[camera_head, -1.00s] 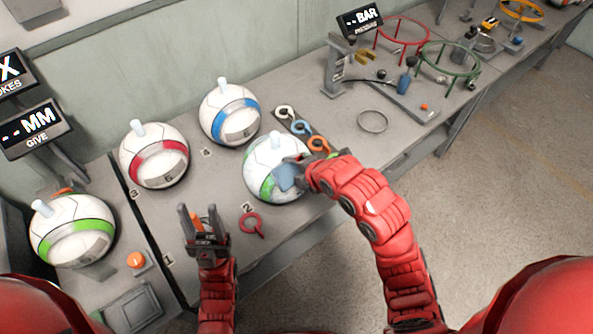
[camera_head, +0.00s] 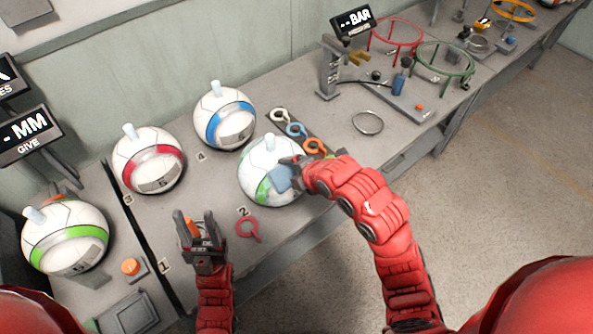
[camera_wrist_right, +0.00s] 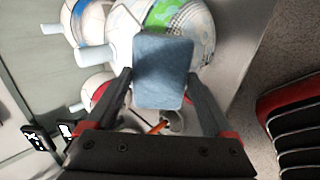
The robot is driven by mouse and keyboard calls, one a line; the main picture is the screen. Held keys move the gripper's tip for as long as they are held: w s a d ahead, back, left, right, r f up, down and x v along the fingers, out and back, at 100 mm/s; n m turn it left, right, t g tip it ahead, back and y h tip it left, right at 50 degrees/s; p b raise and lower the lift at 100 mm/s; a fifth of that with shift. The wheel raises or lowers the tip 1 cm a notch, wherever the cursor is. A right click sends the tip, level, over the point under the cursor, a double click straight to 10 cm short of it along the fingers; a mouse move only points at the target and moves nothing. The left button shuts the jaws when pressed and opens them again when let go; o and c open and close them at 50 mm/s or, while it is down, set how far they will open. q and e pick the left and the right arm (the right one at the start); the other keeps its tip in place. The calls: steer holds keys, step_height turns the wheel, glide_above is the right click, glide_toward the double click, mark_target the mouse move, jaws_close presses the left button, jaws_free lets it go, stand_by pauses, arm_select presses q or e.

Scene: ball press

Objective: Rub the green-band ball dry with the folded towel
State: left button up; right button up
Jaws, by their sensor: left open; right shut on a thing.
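The folded blue towel (camera_head: 280,179) is in my right gripper (camera_head: 290,172), which is shut on it. The towel lies against the near side of a white ball with a green band (camera_head: 258,170), seemingly touching it. In the right wrist view the towel (camera_wrist_right: 163,72) sits between the fingers and hides part of the ball (camera_wrist_right: 203,40), whose green band and grey patterned patch show past it. Another green-banded ball (camera_head: 65,238) stands at the far left. My left gripper (camera_head: 195,222) is open and empty, above the bench left of the red ring tool.
A red-banded ball (camera_head: 148,160) and a blue-banded ball (camera_head: 224,120) stand behind. The red ring tool (camera_head: 249,229) lies near the bench's front edge. An orange knob (camera_head: 131,267) is at the left; a gauge stand (camera_head: 330,70) and a metal ring (camera_head: 367,123) are at the right.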

steer(key=shift+s+a, duration=0.15)
steer(key=shift+a, duration=0.05)
steer(key=shift+w+d, duration=0.45)
steer(key=shift+d, duration=0.2)
steer(key=shift+w+d, duration=0.45)
steer(key=shift+d, duration=0.15)
steer(key=shift+s+a+b, duration=0.3)
steer(key=shift+s+a, duration=0.15)
steer(key=shift+a, duration=0.2)
steer(key=shift+s+a+b, duration=0.3)
steer(key=shift+s+a, duration=0.15)
steer(key=shift+a, duration=0.15)
steer(key=shift+s+d+r+p, duration=0.15)
steer(key=shift+r+p, duration=0.1)
steer(key=shift+r, duration=0.1)
steer(key=shift+s+d+r+p, duration=0.1)
steer(key=shift+s+r+p, duration=0.1)
steer(key=shift+r, duration=0.1)
steer(key=shift+p+v, duration=0.75)
steer(key=shift+v, duration=0.7)
steer(key=p+v, duration=0.1)
steer(key=p, duration=0.2)
steer(key=shift+s+d+r, duration=0.15)
steer(key=shift+s+d, duration=0.05)
